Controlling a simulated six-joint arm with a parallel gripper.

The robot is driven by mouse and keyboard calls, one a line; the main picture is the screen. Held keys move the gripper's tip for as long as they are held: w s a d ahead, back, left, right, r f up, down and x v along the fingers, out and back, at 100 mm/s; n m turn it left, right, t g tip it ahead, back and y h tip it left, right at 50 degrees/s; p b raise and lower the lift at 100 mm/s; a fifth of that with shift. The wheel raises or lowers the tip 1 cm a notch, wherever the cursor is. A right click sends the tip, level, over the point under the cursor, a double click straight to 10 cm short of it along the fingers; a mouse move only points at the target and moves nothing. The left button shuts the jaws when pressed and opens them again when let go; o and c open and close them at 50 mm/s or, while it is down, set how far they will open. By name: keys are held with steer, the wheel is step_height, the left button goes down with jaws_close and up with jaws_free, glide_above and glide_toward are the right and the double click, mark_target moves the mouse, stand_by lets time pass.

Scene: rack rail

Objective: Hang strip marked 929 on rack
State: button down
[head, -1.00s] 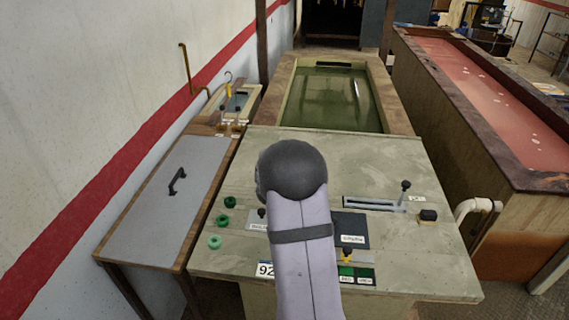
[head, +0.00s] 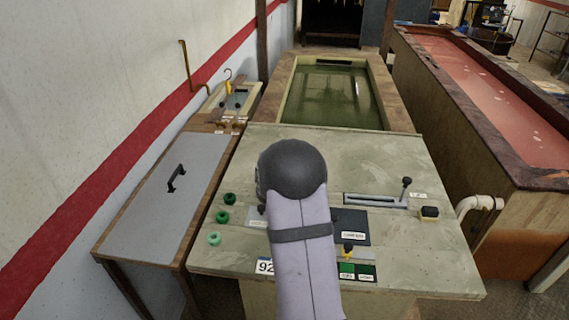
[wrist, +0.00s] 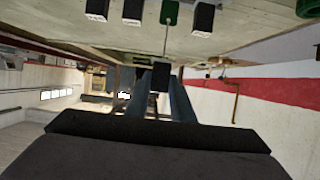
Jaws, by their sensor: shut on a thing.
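In the head view my arm covers my gripper and whatever it holds. In the wrist view my gripper (wrist: 157,98) shows two blue-grey fingers, shut on a small dark block (wrist: 160,77). A thin pale stem seems to run from the block toward the console. No mark shows on the block, so I cannot tell whether it is part of the strip. A white label (head: 264,267) reading "92" is at the console's front edge, left of my arm; the rest of it is hidden. I cannot pick out the rack with certainty.
The grey-green console (head: 400,245) carries green knobs (head: 222,217), a slot with a lever (head: 405,188) and a dark plate (head: 351,225). A green-water tank (head: 390,85) lies behind it. A lidded bench (head: 165,215) is left, a red-liquid trough (head: 450,110) right. A white pipe (head: 480,203) juts out.

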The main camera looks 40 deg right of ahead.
steer(key=shift+f+b, duration=3.45)
steer(key=shift+f, duration=0.9)
steer(key=shift+f+b, duration=0.5)
steer(key=shift+f, duration=0.15)
steer(key=c, duration=1.5)
jaws_free()
steer(key=shift+o, duration=0.2)
steer(key=shift+r+p, duration=2.9)
steer(key=shift+r, duration=0.65)
